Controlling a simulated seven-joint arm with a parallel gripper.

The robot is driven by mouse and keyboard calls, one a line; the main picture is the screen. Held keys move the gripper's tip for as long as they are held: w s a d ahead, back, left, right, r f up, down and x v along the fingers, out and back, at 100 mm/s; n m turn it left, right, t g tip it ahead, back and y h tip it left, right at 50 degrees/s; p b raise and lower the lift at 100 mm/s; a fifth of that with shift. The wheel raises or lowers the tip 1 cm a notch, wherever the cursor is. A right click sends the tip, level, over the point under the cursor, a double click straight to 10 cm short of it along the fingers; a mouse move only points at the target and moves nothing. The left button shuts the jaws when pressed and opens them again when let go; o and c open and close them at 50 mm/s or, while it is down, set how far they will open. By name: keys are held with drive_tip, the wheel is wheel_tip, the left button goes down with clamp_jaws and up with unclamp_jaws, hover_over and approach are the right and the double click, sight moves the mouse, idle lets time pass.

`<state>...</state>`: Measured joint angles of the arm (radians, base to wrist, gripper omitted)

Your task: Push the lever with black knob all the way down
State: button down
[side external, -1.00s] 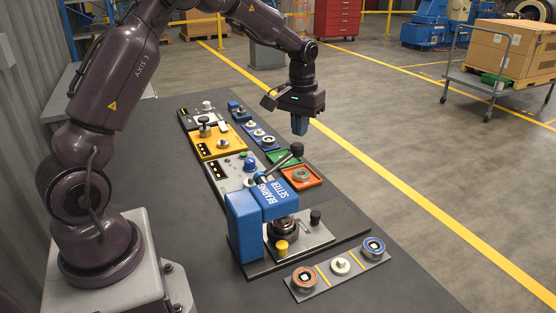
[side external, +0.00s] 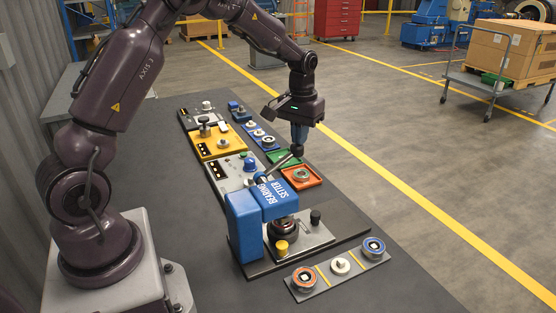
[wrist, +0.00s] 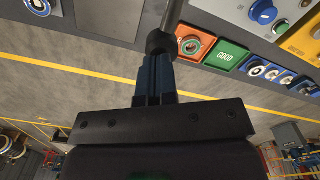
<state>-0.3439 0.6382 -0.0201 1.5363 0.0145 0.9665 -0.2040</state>
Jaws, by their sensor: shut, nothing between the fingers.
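The lever (side external: 280,166) of the blue bearing setter (side external: 246,222) slants up and away from the press head and ends in a black knob (side external: 297,150). My gripper (side external: 299,143) is shut and points down, with its blue fingertips at the top of the knob. They look to be touching it or very close. In the wrist view the knob (wrist: 159,42) sits right at the tips of the shut fingers (wrist: 156,62), and the lever's rod (wrist: 172,14) runs up out of the frame. The fingertips partly hide the knob in the side view.
An orange tray (side external: 316,181) with a ring part and a green tray (side external: 274,158) lie just beyond the lever. A yellow station (side external: 210,153) is further back. A grey strip with ring parts (side external: 323,283) lies in front. Open floor is at the right.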

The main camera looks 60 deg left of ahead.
wheel_tip(320, 180, down, 8)
drive_tip(key=shift+f, duration=0.15)
idle(1.6)
drive_tip(key=shift+r, duration=6.6)
drive_tip(key=shift+f, duration=0.15)
drive_tip(key=s+d+r+m+t, duration=0.2)
drive_tip(key=s+d, duration=0.3)
drive_tip(key=s, duration=0.3)
drive_tip(key=s+d+r+m+t, duration=0.1)
drive_tip(key=s+d+r+m, duration=0.1)
drive_tip(key=s+d+r, duration=0.3)
drive_tip(key=s+d+r+m+t, duration=0.2)
drive_tip(key=s+d+r, duration=0.2)
drive_tip(key=s, duration=0.7)
drive_tip(key=shift+d+t, duration=0.3)
drive_tip(key=shift+d, duration=0.2)
